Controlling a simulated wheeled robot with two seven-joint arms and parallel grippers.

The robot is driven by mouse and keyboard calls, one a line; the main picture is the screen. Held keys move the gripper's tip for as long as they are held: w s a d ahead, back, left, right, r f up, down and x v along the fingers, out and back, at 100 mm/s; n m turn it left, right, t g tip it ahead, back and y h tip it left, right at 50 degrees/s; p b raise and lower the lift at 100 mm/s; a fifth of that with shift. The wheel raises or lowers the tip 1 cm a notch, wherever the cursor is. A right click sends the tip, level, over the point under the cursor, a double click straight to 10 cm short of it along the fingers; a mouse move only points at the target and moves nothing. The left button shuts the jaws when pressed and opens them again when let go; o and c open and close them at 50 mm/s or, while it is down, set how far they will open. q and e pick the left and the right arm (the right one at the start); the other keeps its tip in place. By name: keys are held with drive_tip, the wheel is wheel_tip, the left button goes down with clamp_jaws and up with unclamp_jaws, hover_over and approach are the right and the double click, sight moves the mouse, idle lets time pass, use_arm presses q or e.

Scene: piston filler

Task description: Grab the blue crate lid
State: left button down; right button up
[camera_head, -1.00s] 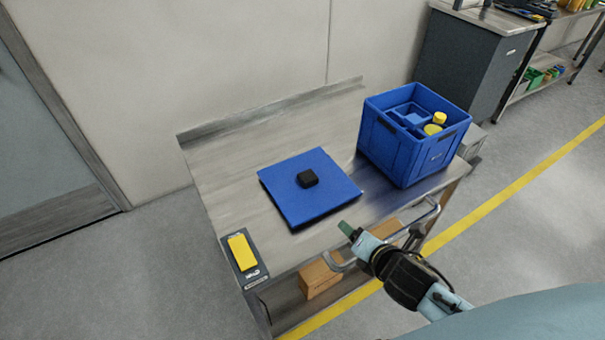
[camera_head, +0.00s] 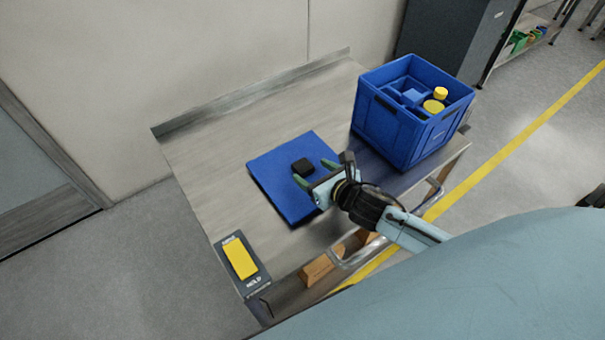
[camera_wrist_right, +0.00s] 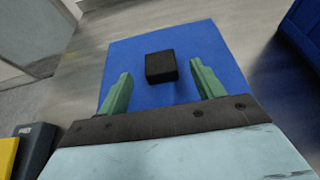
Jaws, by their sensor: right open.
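The blue crate lid (camera_head: 272,174) lies flat on the cart's top, with a black block-shaped knob (camera_head: 303,167) at its middle. My right gripper (camera_head: 315,173) is over the lid's right part, close to the knob, with its green fingers apart. In the right wrist view the lid (camera_wrist_right: 215,50) fills the middle. The knob (camera_wrist_right: 161,67) shows between and just beyond the tips of the open right gripper (camera_wrist_right: 160,70). The fingers appear apart from the knob. My left gripper is not in view.
A blue crate (camera_head: 392,132) holding yellow-topped items stands at the right of the cart top (camera_head: 215,150). A yellow block on a dark holder (camera_head: 240,262) sits at the front left corner. A metal handle runs along the front. The cart's left part is clear.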

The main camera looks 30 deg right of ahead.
sight(303, 166)
drive_tip(key=shift+w, duration=0.25)
drive_tip(key=shift+w+a+f, duration=0.1)
drive_tip(key=shift+w+f, duration=0.15)
drive_tip(key=shift+w, duration=0.05)
drive_tip(key=b+x, duration=0.1)
drive_tip(key=x, duration=0.2)
drive_tip(key=shift+w+f, duration=0.15)
drive_tip(key=shift+w, duration=0.2)
drive_tip(key=shift+w+a+f, duration=0.1)
drive_tip(key=shift+w, duration=0.2)
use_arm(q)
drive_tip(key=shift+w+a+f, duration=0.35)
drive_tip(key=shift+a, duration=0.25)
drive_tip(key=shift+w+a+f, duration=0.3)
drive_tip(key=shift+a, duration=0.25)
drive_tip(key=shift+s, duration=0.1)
use_arm(e)
drive_tip(key=shift+c, duration=0.2)
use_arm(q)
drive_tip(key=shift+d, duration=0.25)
use_arm(e)
drive_tip(key=c, duration=1.2)
